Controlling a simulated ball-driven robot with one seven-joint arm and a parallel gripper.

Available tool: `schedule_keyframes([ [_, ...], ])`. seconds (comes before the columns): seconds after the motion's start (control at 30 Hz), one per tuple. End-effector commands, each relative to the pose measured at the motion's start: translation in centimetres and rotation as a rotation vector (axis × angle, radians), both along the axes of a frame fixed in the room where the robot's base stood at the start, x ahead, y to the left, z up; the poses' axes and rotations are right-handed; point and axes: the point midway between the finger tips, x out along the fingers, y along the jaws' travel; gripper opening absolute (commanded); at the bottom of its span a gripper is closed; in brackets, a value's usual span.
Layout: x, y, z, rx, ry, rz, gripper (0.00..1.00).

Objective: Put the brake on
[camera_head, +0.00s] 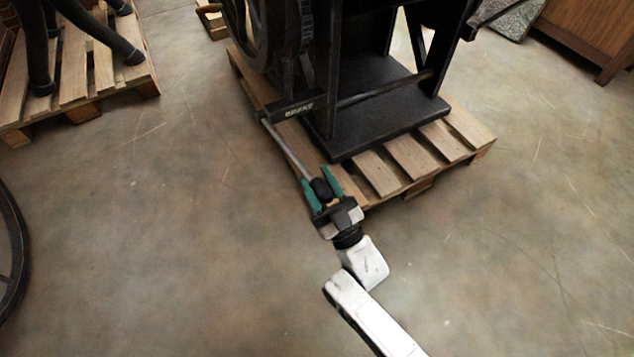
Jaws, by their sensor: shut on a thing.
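The brake lever is a thin grey rod (287,149) with a dark round knob (321,188) at its near end. It comes out from a black bracket with white lettering (293,108) low on the left side of the black press (390,118). The rod slants from the bracket down and right toward me. My gripper (322,186), with green fingers, is shut on the knob, one finger on each side of it. My white arm reaches up to it from the bottom of the view. The far side of the bracket is hidden.
The press stands on a wooden pallet (470,135), whose edge is close to my gripper. Another pallet (75,75) with dark legs on it is at upper left. A dark curved rim (12,250) is at the left edge. A wooden cabinet (590,35) is at upper right. The near floor is clear.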

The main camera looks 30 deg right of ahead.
Motion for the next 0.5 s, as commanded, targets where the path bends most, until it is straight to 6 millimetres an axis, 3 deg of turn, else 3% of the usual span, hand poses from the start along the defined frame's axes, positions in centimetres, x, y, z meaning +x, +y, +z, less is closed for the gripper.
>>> schedule_keyframes([
  [0.5, -0.39, 0.15, -1.19, -0.002, 0.005, 0.003, 0.00],
])
